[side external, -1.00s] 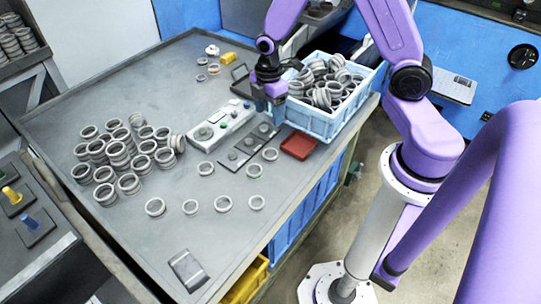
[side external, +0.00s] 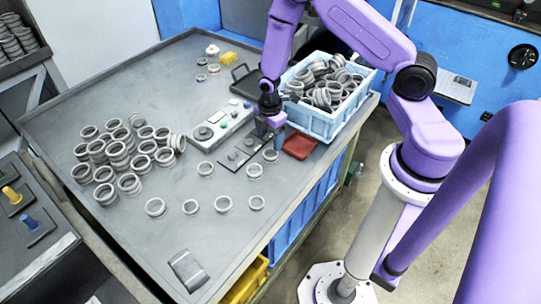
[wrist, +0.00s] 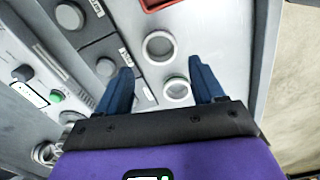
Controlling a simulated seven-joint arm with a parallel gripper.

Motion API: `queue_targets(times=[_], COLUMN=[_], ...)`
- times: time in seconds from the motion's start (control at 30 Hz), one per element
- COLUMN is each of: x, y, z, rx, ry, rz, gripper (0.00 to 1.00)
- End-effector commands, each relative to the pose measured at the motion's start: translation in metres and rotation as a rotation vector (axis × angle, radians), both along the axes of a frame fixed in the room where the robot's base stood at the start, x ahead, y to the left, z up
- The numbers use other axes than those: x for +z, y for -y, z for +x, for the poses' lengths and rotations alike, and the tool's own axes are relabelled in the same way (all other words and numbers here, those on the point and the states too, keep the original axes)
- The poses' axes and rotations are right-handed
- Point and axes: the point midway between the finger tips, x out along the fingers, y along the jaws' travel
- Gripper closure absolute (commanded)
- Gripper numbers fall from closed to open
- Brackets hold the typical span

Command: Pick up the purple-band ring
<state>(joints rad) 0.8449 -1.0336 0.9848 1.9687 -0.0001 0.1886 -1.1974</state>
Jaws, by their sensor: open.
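My gripper (side external: 268,136) is open and empty, low over the table beside the dark plate with round knobs. In the wrist view its two blue fingers (wrist: 160,66) point at the tabletop. Between and just beyond them lie two loose grey rings: a plain-looking one (wrist: 159,47) and one with a green trace on its rim (wrist: 177,88). In the side view one ring (side external: 270,154) lies just below the fingers and another (side external: 254,170) a little nearer. I cannot make out a purple band on any ring.
Several loose rings (side external: 223,203) lie nearer the table's front, and a large pile (side external: 115,155) stands at left. A blue crate of rings (side external: 312,122) and a red tray (side external: 299,146) are at right.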

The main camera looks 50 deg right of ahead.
Motion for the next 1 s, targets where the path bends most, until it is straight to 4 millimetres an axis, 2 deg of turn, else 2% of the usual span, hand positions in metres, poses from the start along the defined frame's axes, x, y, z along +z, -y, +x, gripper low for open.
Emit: queue_targets(times=[0.1, 0.37, 0.7, 1.0], x=[-0.012, -0.024, -0.063, -0.069], y=[0.0, 0.0, 0.001, 0.001], z=[0.0, 0.0, -0.001, -0.001], rx=[-0.001, 0.0, -0.001, 0.0], ry=[0.0, 0.0, 0.0, 0.001], rz=[0.0, 0.0, 0.0, 0.001], gripper=[0.32, 0.32, 0.32, 0.32])
